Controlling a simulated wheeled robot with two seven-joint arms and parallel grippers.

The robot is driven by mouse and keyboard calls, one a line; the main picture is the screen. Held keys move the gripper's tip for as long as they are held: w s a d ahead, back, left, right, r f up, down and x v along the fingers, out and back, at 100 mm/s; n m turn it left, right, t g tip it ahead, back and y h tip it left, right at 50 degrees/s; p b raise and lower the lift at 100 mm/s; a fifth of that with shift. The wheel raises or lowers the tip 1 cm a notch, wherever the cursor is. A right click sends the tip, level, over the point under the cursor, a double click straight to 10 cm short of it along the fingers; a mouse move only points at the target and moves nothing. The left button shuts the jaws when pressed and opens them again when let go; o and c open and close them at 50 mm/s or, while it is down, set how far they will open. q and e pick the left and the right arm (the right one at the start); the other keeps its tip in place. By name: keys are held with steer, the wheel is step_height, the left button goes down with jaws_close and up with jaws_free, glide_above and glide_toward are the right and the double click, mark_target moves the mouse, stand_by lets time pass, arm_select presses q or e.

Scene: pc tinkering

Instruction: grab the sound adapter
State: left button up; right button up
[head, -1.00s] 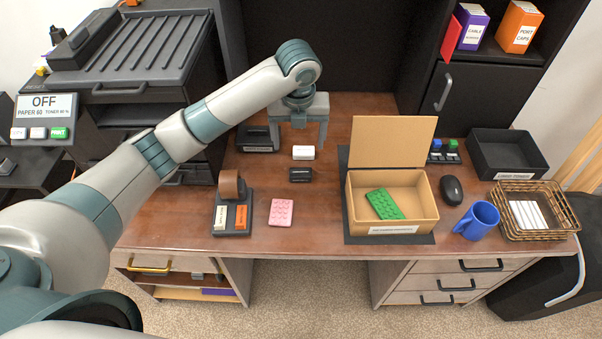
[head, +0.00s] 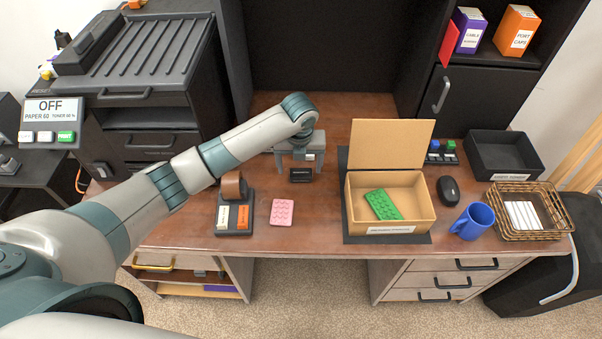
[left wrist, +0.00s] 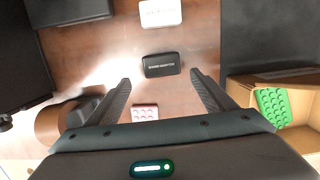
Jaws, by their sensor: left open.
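The sound adapter (head: 300,176) is a small black box lying on the wooden desk, in the middle. Its pale lettering faces up in the left wrist view (left wrist: 161,64). My left gripper (head: 299,165) is open and empty, above and just behind the adapter in the head view. In the left wrist view, its two fingers (left wrist: 161,80) point towards the adapter, which lies centred between their lines, just beyond the tips. I see no contact. My right gripper is in neither view.
A white box (left wrist: 160,13) lies beside the adapter, partly behind my gripper in the head view. An open cardboard box (head: 428,212) holding a green brick (head: 382,204) is at right.

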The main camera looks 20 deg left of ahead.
mark_target(301, 173)
arm_select(q)
steer(key=shift+f, duration=0.1)
stand_by(0.3)
steer(key=shift+w+f+p, duration=0.4)
steer(key=shift+f+p, duration=0.1)
steer(key=shift+f, duration=0.2)
steer(key=shift+w+f+p, duration=0.25)
steer(key=shift+f, duration=0.65)
steer(key=shift+w+f+p, duration=0.2)
steer(key=shift+f, duration=0.7)
steer(key=c, duration=1.2)
